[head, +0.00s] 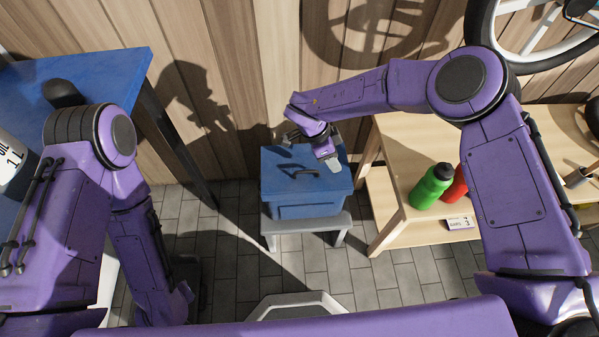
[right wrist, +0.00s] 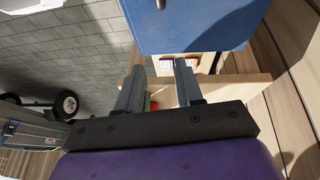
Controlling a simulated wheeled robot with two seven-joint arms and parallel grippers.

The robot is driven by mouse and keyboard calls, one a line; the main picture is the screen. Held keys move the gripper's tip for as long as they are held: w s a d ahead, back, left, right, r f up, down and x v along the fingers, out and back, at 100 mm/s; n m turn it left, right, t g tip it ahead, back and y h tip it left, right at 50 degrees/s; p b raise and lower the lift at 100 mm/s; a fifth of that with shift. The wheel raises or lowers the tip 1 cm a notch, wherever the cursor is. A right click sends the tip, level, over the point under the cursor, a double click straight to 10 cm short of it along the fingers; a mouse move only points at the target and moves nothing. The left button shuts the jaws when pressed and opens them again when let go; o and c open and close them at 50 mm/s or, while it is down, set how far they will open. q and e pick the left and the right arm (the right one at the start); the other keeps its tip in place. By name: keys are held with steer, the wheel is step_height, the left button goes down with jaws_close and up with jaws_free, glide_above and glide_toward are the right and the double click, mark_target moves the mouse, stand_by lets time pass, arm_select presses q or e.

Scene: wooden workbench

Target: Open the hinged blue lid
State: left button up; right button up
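The blue lid (head: 280,183) lies flat on a blue box (head: 306,211) and looks closed in the head view. A dark handle (head: 300,172) is on its top. My right gripper (head: 331,160) is over the lid's right part, right of the handle; contact cannot be told. In the right wrist view my right gripper (right wrist: 159,76) has its two fingers apart with nothing between them. The lid (right wrist: 205,25) shows beyond the fingertips there. My left arm hangs at the left of the head view, and its gripper is not visible.
The box stands on a grey stool (head: 283,225). A wooden bench (head: 405,150) on the right holds a green bottle (head: 430,187) and a red bottle (head: 456,184). A blue table (head: 105,70) is at the left. A wooden wall (head: 235,60) is behind. Tiled floor lies in front.

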steer(key=w+a+r+g+y, duration=0.1)
steer(key=w+a+r+y, duration=0.2)
steer(key=a+r+y, duration=0.45)
steer(key=h+b, duration=0.1)
steer(key=h, duration=0.2)
glide_above(300, 176)
steer(key=shift+m+y, duration=0.25)
steer(key=shift+m, duration=0.15)
step_height(300, 176, down, 10)
steer(key=shift+w+f, duration=0.1)
steer(key=shift+f, duration=0.45)
jaws_close()
